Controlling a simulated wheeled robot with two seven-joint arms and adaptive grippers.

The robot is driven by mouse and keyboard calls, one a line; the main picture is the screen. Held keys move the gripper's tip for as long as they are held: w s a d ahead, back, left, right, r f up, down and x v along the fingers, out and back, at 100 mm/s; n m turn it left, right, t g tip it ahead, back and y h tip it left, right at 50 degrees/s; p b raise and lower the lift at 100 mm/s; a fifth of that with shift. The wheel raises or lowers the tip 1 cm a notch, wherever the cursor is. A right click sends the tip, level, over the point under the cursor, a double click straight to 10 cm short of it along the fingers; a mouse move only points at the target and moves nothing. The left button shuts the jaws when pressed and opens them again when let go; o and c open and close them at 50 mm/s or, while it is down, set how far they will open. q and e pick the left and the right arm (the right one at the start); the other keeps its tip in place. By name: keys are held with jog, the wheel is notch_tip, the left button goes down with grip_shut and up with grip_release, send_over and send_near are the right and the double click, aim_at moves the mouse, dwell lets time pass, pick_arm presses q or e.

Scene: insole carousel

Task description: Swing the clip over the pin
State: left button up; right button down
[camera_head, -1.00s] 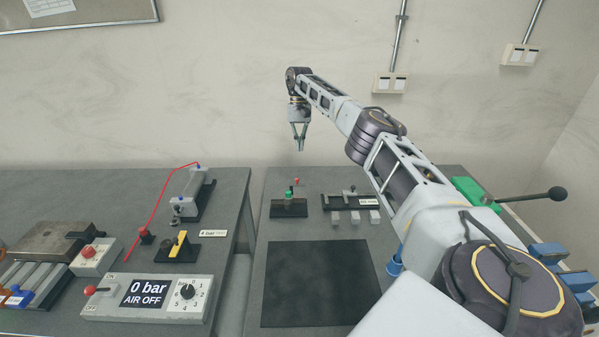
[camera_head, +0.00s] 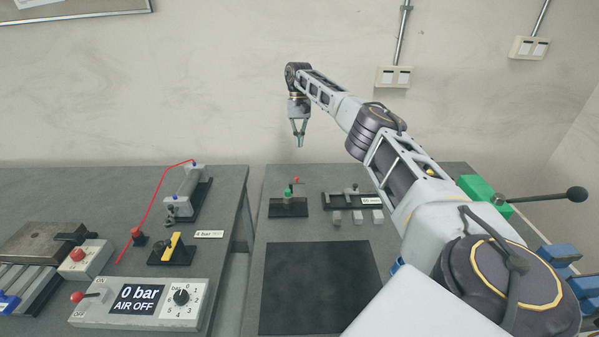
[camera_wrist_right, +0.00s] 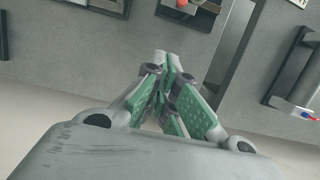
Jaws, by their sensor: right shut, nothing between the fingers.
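My right gripper (camera_head: 299,142) hangs from the raised arm, fingers pointing down, shut and empty. It appears above the far side of the right table; its height is hard to judge. In the right wrist view its green-padded fingers (camera_wrist_right: 168,65) meet at the tips. Near there in the head view, a small black fixture (camera_head: 276,209) carries a green post (camera_head: 288,196) and a red-tipped part (camera_head: 296,181). I cannot tell for sure which parts are the clip and the pin. My left gripper is out of view.
A black rail (camera_head: 335,202) with pale blocks stands right of the fixture. A dark mat (camera_head: 318,290) lies clear in front. The left table bears a control box (camera_head: 140,303) reading 0 bar, AIR OFF, and a cylinder (camera_head: 187,190) with a red hose. A gap separates the tables.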

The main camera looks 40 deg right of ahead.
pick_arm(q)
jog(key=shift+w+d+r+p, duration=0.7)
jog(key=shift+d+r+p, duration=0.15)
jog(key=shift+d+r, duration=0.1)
pick_arm(e)
jog(key=s+a+f+m, duration=0.1)
jog(key=s+a+f, duration=0.3)
jog(key=f, duration=0.5)
jog(key=shift+s+f, duration=0.25)
jog(key=shift+s, duration=0.35)
dwell(0.6)
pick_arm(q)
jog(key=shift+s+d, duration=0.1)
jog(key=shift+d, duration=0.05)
